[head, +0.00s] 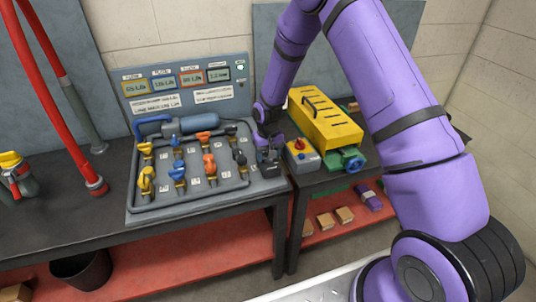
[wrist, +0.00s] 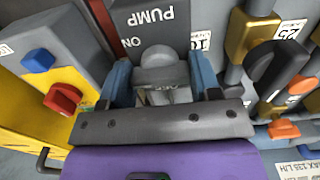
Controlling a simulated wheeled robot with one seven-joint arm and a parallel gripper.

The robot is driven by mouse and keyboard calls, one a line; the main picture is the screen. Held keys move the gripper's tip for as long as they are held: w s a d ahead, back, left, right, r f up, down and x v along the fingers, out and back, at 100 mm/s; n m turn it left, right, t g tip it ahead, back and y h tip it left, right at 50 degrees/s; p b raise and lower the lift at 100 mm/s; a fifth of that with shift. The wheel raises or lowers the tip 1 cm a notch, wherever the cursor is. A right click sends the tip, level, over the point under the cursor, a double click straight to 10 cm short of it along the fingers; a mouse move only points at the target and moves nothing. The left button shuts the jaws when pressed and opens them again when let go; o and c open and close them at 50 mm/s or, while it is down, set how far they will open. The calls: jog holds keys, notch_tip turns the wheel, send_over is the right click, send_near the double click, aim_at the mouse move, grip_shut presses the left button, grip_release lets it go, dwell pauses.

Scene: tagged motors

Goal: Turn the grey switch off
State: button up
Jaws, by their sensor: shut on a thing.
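The grey switch (wrist: 158,62) is a rounded grey knob on a dark box whose label reads PUMP, upside down in the wrist view. The word ON shows beside the knob; an OFF mark is not visible. My gripper (wrist: 160,72) has its two blue-grey fingers on either side of the knob and is shut on it. In the head view my gripper (head: 267,143) reaches down to the dark switch box (head: 268,170) at the right end of the pipe panel, and the knob is hidden there. I cannot tell which way the knob points.
A box with a red knob (head: 299,144) and a blue button (wrist: 38,60) stands close beside my gripper, in front of a yellow machine (head: 325,120). The pipe panel (head: 150,212) carries several yellow, blue, orange and black valve handles, some close on the other side.

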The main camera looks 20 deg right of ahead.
jog(key=shift+n, duration=0.3)
jog(key=n, duration=0.3)
jog(key=shift+n, duration=0.3)
jog(key=n, duration=0.4)
jog(key=shift+n, duration=0.3)
jog(key=n, duration=0.9)
jog(key=o, duration=0.9)
